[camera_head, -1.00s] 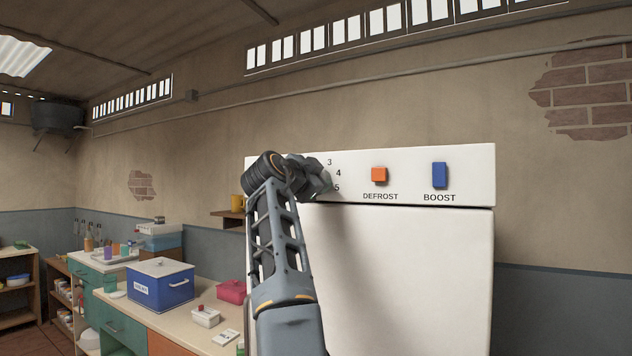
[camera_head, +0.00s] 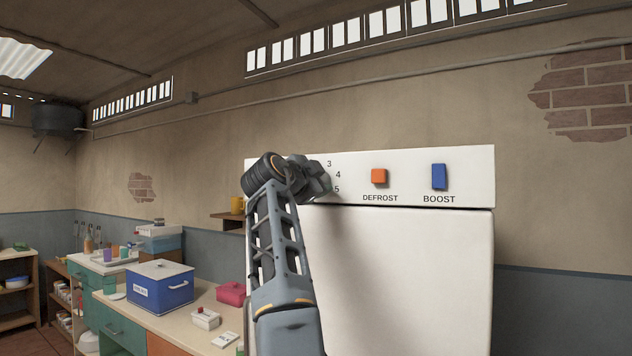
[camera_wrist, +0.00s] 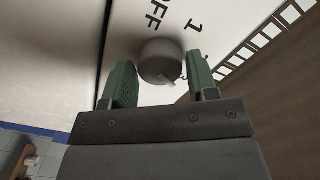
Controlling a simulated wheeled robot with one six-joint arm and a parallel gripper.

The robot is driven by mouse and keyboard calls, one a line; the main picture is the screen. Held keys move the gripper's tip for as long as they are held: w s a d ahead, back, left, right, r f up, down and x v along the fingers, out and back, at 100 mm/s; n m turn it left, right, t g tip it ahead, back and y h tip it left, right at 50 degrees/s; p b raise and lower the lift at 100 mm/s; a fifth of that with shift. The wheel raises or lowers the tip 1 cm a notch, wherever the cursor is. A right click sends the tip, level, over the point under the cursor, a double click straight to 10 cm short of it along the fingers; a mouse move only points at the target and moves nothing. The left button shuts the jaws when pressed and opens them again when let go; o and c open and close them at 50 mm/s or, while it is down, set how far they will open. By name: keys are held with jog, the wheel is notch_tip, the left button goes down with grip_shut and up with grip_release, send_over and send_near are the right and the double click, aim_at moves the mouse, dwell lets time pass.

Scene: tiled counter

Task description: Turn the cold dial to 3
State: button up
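The cold dial (camera_wrist: 160,58) is a grey round knob on the white front panel, seen in the wrist view. A light mark shows on its lower right edge, on the side away from the printed OFF and 1. My gripper (camera_wrist: 162,68) has its two green-padded fingers on either side of the dial, with a narrow gap at the left finger; I cannot tell whether the right one touches. In the head view my gripper (camera_head: 322,182) is against the panel and hides the dial. The printed 3 and 4 show beside it, and 5 is partly covered.
On the same white appliance panel (camera_head: 405,160), an orange DEFROST switch (camera_head: 379,176) and a blue BOOST switch (camera_head: 439,176) sit to the right of my gripper. A counter with a blue box (camera_head: 160,287) stands at the lower left.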

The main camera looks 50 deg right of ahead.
jog(key=shift+o, duration=1.3)
jog(key=b+v, duration=0.4)
jog(key=v, duration=0.9)
jog(key=shift+a, duration=0.4)
